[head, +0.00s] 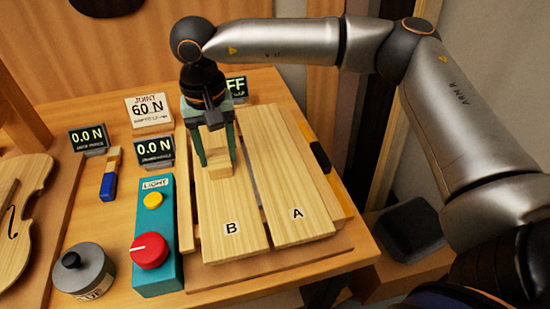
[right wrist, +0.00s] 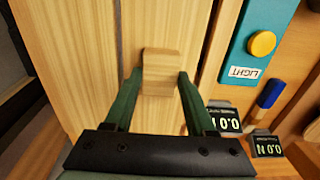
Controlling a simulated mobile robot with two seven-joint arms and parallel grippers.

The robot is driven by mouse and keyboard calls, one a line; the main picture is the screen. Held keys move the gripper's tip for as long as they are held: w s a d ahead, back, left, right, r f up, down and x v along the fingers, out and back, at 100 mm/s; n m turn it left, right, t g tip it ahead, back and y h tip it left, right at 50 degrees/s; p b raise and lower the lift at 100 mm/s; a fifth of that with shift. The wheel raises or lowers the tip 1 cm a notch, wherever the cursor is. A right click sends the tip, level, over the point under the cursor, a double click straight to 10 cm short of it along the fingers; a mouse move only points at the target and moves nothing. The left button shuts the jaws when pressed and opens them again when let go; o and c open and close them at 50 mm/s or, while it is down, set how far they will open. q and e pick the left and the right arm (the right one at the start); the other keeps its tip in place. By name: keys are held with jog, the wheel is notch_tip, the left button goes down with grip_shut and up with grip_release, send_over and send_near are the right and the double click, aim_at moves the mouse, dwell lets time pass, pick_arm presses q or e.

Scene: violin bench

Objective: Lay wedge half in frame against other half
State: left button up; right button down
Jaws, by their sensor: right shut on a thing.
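Wedge half B (head: 231,205), a pale board marked B, lies in the wooden frame (head: 186,225). Wedge half A (head: 297,190) lies beside it on the right, with a narrow dark gap between them. My right gripper (head: 217,168) is over the far part of half B, fingers pointing down, shut on the small wooden block on its top. In the right wrist view the block (right wrist: 162,70) sits between both green fingers, with half B (right wrist: 165,25) under it and half A (right wrist: 70,60) to the left. Whether B rests fully on the frame floor is hidden. My left gripper is out of view.
A teal box (head: 158,235) with a red knob and yellow button stands left of the frame. Small displays (head: 154,152), a blue-handled brush (head: 110,175), a grey pot (head: 84,270) and a violin body (head: 20,210) are farther left. A dark clamp-like piece (head: 320,157) is on the right edge.

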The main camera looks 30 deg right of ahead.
jog(key=shift+s+d, duration=0.15)
jog(key=shift+d, duration=0.5)
dwell(0.5)
jog(key=shift+c, duration=0.7)
grip_release()
notch_tip(320, 180, up, 12)
jog(key=p, duration=0.1)
jog(key=shift+r, duration=0.2)
